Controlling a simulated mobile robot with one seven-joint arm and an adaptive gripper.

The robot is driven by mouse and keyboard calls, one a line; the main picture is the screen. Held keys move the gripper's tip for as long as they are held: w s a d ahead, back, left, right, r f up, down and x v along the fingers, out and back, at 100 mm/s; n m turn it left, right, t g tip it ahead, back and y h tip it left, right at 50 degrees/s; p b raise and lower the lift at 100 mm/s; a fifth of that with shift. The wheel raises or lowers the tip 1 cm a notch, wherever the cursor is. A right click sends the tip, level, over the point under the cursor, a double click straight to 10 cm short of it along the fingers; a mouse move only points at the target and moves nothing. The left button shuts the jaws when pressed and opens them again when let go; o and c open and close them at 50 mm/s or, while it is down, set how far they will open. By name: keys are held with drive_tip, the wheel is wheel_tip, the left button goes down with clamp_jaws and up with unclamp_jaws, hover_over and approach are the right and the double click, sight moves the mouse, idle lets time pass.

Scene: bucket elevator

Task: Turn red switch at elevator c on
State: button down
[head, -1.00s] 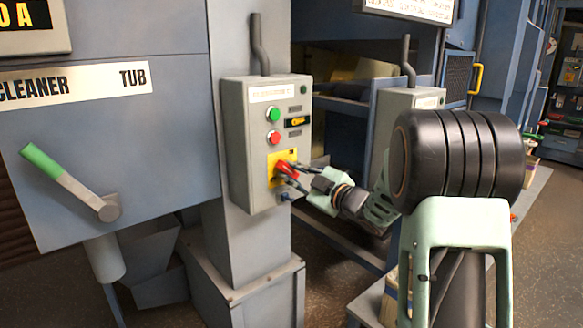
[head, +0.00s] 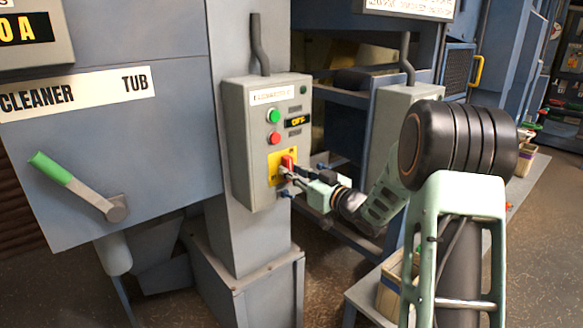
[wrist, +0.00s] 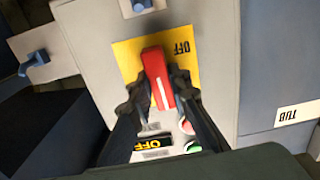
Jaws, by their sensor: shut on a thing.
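The red switch (head: 288,161) sits on a yellow plate (head: 274,170) low on the front of a grey control box (head: 240,150). In the head view its handle stands nearly upright. In the wrist view the red switch (wrist: 156,72) lies between my two dark fingertips, on the yellow plate marked OFF (wrist: 185,58). My gripper (head: 287,174) reaches it from the right and is shut on it; it also shows in the wrist view (wrist: 160,90). A small display (head: 298,122) on the box reads OFF. The label at the top of the box is too blurred to read.
A green button (head: 274,115) and a red button (head: 274,138) sit above the switch. A green-handled lever (head: 75,185) is on the cleaner tub at left. A second grey box (head: 390,125) stands behind my arm. Blue knobs stick out near the switch box.

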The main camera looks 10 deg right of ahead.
drive_tip(key=shift+m, duration=0.4)
drive_tip(key=c, duration=1.8)
unclamp_jaws()
drive_tip(key=v, duration=1.2)
